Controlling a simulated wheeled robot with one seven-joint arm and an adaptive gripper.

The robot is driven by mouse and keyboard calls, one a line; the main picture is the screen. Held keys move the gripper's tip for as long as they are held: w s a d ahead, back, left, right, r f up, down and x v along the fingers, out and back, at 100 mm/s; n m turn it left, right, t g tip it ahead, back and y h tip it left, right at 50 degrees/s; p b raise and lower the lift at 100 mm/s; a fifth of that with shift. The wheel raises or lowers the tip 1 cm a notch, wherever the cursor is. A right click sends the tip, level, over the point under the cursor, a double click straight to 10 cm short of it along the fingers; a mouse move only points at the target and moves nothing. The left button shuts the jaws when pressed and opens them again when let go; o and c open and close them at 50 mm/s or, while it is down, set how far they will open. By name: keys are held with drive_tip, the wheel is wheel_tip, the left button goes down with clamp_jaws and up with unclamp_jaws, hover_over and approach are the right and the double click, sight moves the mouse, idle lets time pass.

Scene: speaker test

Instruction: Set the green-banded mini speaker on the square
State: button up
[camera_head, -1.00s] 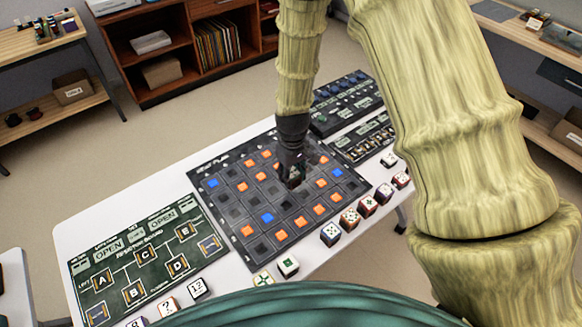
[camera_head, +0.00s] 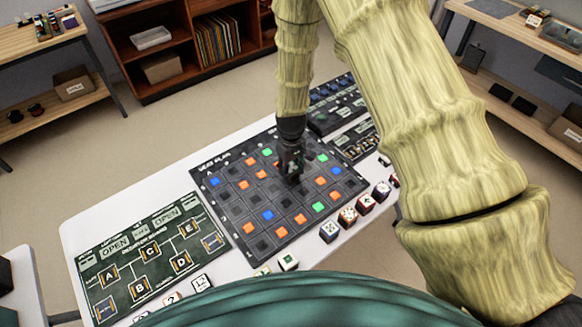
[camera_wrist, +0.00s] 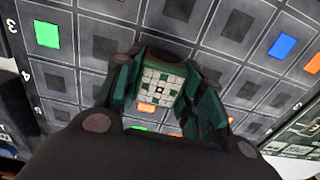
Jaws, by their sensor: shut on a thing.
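My gripper (camera_head: 292,176) is over the middle of the dark grid board (camera_head: 248,228), pointing down. In the wrist view its fingers (camera_wrist: 163,98) are shut on a small block (camera_wrist: 162,87) with a pale, green-patterned square face and dark green beside it. This looks like the green-banded mini speaker, but its sides are mostly hidden. The block appears close above the board or touching it; I cannot tell which. The board has dark, orange, blue and green squares. An orange square (camera_wrist: 147,107) shows just below the block in the wrist view. Which square the task means is not clear.
Several patterned cubes (camera_head: 329,231) line the board's near right edge. A green lettered panel (camera_head: 117,259) lies left of the board, and dark control panels (camera_head: 325,112) stand to its right. The white table (camera_head: 91,222) has bare room at the left.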

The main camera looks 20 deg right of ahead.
sight(291, 167)
drive_tip(key=shift+f, duration=0.1)
drive_tip(key=o, duration=1)
drive_tip(key=shift+o, duration=0.2)
drive_tip(key=shift+r, duration=0.2)
wheel_tip(291, 167, up, 12)
drive_tip(key=b, duration=0.3)
drive_tip(key=shift+b, duration=0.3)
